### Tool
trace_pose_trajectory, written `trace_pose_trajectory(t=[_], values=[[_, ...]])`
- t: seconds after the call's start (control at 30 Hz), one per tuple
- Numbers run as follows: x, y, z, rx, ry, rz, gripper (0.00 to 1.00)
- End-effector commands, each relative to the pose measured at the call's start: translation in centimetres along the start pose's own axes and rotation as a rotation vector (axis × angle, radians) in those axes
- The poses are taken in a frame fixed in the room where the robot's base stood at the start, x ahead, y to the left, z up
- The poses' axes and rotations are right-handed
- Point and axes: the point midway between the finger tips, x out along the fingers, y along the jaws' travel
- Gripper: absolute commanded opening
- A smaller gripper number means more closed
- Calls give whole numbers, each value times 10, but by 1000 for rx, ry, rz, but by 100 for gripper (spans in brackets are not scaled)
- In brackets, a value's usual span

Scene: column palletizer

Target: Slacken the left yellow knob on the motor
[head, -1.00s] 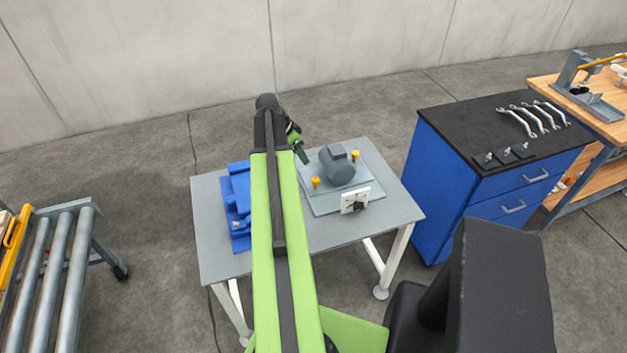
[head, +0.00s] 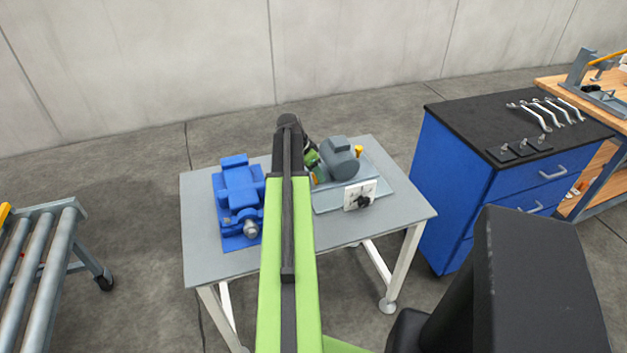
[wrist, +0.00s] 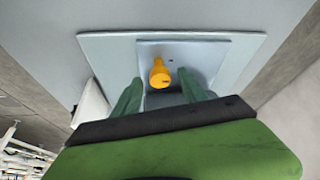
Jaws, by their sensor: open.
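The grey motor (head: 338,162) sits on a pale plate on the table, with a yellow knob (head: 358,150) at its right. The left yellow knob is mostly hidden behind my gripper (head: 316,168) in the head view. In the wrist view a yellow knob (wrist: 160,73) stands upright on the plate (wrist: 222,50). My gripper (wrist: 159,80) is open there, with one green finger on each side of the knob. I see no clear contact between fingers and knob.
A blue machine (head: 238,195) stands on the table (head: 200,258) left of my arm. A white block with a black knob (head: 361,195) sits at the front of the motor plate. A blue cabinet (head: 450,190) with wrenches stands right; a roller conveyor (head: 40,265) is at left.

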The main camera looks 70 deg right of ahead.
Motion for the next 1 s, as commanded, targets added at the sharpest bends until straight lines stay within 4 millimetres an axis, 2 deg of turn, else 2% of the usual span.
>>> trace_pose_trajectory(t=[0.13,0.17,0.53,0.6,0.63,0.7,1.0], values=[[-1,0,-1,0,0,0,50],[-1,0,-1,0,0,0,48],[-1,1,-1,1,0,1,0],[-1,1,-1,1,0,1,0],[-8,19,17,-1,0,0,0],[-3,6,5,1,-2,3,0],[0,5,-4,-65,2,-23,0]])
